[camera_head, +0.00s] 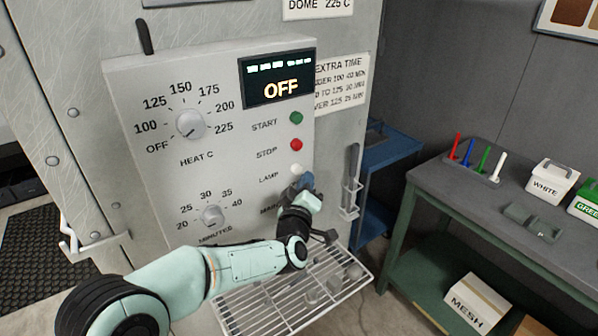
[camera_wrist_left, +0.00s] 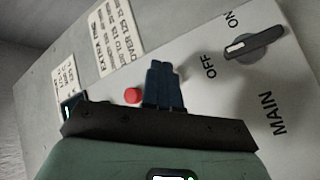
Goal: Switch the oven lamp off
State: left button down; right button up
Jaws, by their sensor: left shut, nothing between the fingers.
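The oven's control panel (camera_head: 225,80) fills the middle of the head view. The whitish lamp button (camera_head: 296,168) sits beside the word LAMP, below the red stop button (camera_head: 296,145) and green start button (camera_head: 296,118). My left gripper (camera_head: 306,181) is shut and empty, its dark blue fingertips just below and beside the lamp button. In the left wrist view the closed fingers (camera_wrist_left: 163,75) point at the panel and hide most of the lamp button's area. I cannot tell whether they touch it, or whether the lamp is lit. My right gripper is not in view.
The MAIN rotary switch (camera_wrist_left: 253,46), marked OFF and ON, is close to the fingers. The display (camera_head: 278,78) reads OFF. Heat (camera_head: 190,124) and minutes (camera_head: 212,215) dials are left. A wire rack (camera_head: 290,297) lies below; a bench (camera_head: 460,190) stands right.

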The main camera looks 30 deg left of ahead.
pick_arm(q)
jog(key=s+d, duration=0.2)
jog(key=d, duration=0.3)
jog(key=shift+d, duration=0.3)
jog(key=shift+s, duration=0.1)
dwell(0.5)
jog(key=s+d+f+m+g+h, duration=0.2)
jog(key=f+m+g, duration=0.1)
jog(key=f, duration=0.9)
jog(key=s+d+f+m+g+h, duration=0.2)
jog(key=f, duration=1)
jog(key=s+d+f+m+g+h, duration=0.2)
jog(key=d+f+m+g, duration=0.1)
jog(key=f, duration=0.9)
jog(key=s+d+f+m+g+h, duration=0.1)
jog(key=s+f+g, duration=0.2)
jog(key=s+f, duration=0.35)
jog(key=s+d+f+g+h, duration=0.1)
jog(key=s+d+f+g, duration=0.1)
jog(key=s+f, duration=0.45)
jog(key=s+d+f+g+h, duration=0.1)
jog(key=s+d+f+g, duration=0.1)
jog(key=s, duration=0.6)
jog(key=s+d+f+m+g+h, duration=0.1)
jog(key=s+d+f+g, duration=0.2)
jog(key=s, duration=0.5)
jog(key=shift+f+h, duration=0.3)
jog(key=shift+f, duration=0.55)
